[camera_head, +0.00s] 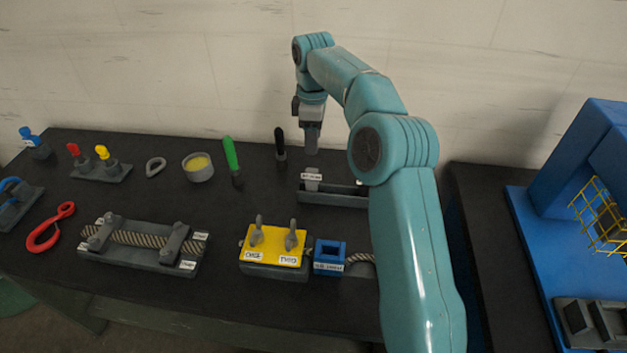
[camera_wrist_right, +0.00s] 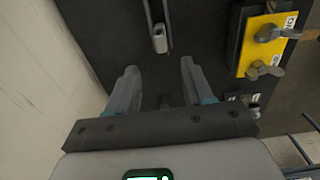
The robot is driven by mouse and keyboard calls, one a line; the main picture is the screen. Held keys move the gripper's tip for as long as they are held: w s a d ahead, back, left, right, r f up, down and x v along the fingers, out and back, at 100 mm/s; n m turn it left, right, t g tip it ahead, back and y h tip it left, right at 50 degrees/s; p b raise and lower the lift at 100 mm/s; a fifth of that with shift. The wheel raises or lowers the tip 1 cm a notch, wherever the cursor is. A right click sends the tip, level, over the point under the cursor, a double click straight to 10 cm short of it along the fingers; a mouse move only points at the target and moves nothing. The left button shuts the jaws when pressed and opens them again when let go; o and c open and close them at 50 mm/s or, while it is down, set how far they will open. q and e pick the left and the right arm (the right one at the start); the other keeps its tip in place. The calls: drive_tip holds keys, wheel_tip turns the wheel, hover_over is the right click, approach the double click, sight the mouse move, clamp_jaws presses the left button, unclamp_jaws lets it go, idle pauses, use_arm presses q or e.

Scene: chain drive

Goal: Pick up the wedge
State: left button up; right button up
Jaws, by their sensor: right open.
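A small light grey upright piece, likely the wedge (camera_head: 313,184), stands in the left part of a long dark tray (camera_head: 340,197) near the back of the table. A white label, too small to read, is by it. In the right wrist view a grey piece (camera_wrist_right: 160,40), likely the same one, shows ahead of the fingers at the end of a narrow tray. My right gripper (camera_head: 312,150) points down above and behind the tray. In the right wrist view its jaws (camera_wrist_right: 160,72) are apart with nothing between them. My left gripper is out of view.
A green-handled tool (camera_head: 232,158) and a black-handled tool (camera_head: 280,145) stand left of the tray. A yellow plate with wing nuts (camera_head: 275,243) and a blue square block (camera_head: 329,256) lie nearer the front. A blue machine (camera_head: 580,170) stands at the right.

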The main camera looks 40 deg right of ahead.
hover_over(313, 178)
drive_tip(key=w, duration=0.2)
drive_tip(key=f, duration=0.4)
drive_tip(key=shift+s+f, duration=0.25)
drive_tip(key=shift+f, duration=0.15)
drive_tip(key=f, duration=0.1)
drive_tip(key=s+f, duration=0.1)
drive_tip(key=f, duration=0.1)
drive_tip(key=shift+d+f, duration=0.15)
drive_tip(key=shift+f, duration=0.45)
drive_tip(key=f+p, duration=0.1)
drive_tip(key=f, duration=0.1)
drive_tip(key=f+p, duration=0.1)
drive_tip(key=f, duration=0.2)
drive_tip(key=shift+w+d, duration=0.1)
drive_tip(key=shift+d, duration=0.1)
drive_tip(key=shift+w+a+f, duration=0.15)
drive_tip(key=shift+w, duration=0.05)
drive_tip(key=shift+s, duration=0.15)
clamp_jaws()
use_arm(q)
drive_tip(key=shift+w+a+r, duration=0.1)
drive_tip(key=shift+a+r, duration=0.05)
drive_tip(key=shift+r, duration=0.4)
